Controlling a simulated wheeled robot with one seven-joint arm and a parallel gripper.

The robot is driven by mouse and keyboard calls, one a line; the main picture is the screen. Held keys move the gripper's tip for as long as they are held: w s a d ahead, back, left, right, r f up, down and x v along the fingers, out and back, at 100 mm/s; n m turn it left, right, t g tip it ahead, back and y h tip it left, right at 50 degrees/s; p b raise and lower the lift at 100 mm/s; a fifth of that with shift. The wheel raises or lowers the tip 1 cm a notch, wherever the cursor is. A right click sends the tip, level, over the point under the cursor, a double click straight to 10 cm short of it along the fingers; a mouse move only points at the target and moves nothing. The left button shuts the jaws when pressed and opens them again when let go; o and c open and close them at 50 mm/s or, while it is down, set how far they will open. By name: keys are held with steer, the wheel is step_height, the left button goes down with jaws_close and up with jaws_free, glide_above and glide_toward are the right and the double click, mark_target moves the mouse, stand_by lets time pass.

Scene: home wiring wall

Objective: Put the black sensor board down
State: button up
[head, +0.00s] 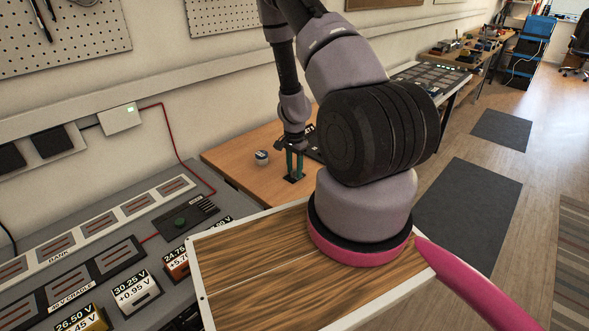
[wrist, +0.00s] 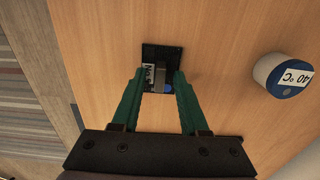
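The black sensor board (wrist: 161,53) lies flat on the wooden tabletop in the wrist view, with a white label, a blue spot and a raised dark block in its middle. In the head view the board (head: 293,179) shows small under my fingers. My gripper (wrist: 160,75) points down at it with two green fingers spread to either side of the raised block. Small gaps seem to show between the fingertips and the block. In the head view my gripper (head: 295,168) is just over the board. The fingers hide part of the board's sides.
A white and blue round gauge marked 40 °C (wrist: 290,75) stands right of the board; it also shows in the head view (head: 262,157). A grey panel with battery cradles (head: 110,262) is at the lower left. Bare wood (head: 240,150) surrounds the board.

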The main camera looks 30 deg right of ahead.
steer(key=shift+r, duration=0.1)
step_height(320, 180, up, 12)
stand_by(0.5)
steer(key=s+a+r+n+t+y, duration=0.15)
steer(key=a+r, duration=0.35)
steer(key=r, duration=0.7)
steer(key=s+a+r+n+t+y, duration=0.1)
steer(key=a+r+n+t+y, duration=0.3)
steer(key=r, duration=0.9)
steer(key=s+a+r+n+t+h, duration=0.1)
steer(key=s+a+r+n, duration=0.1)
steer(key=s+r, duration=0.5)
steer(key=s+a+r+n+h, duration=0.2)
steer(key=s+r, duration=0.6)
steer(key=s, duration=0.2)
steer(key=shift+s+a+r+t, duration=0.25)
steer(key=shift+a+r+t, duration=0.05)
steer(key=shift+a+t, duration=0.1)
steer(key=shift+h, duration=0.25)
